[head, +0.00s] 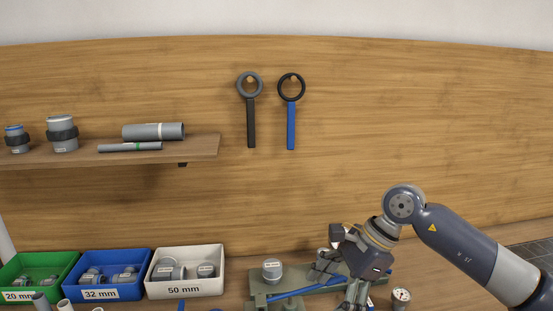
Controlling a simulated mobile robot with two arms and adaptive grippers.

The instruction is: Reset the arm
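My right arm comes in from the right, with its gripper (338,286) low over the bench at the grey-green fixture (312,281). The gripper's two fingers look spread apart, and I see nothing clearly held between them. A thin blue bar (297,291) runs across the fixture towards the fingers; whether they touch it I cannot tell. A grey fitting (272,269) stands on the fixture's left part. The gripper hides the fixture's middle. My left gripper is not in view.
Green (66,264), blue (140,260) and white (216,256) bins of fittings stand at left. A small gauge (401,296) sits right of the gripper. A shelf (205,147) carries pipes and fittings. A grey-black (251,121) and a blue-handled ring wrench (291,125) hang on the wooden wall.

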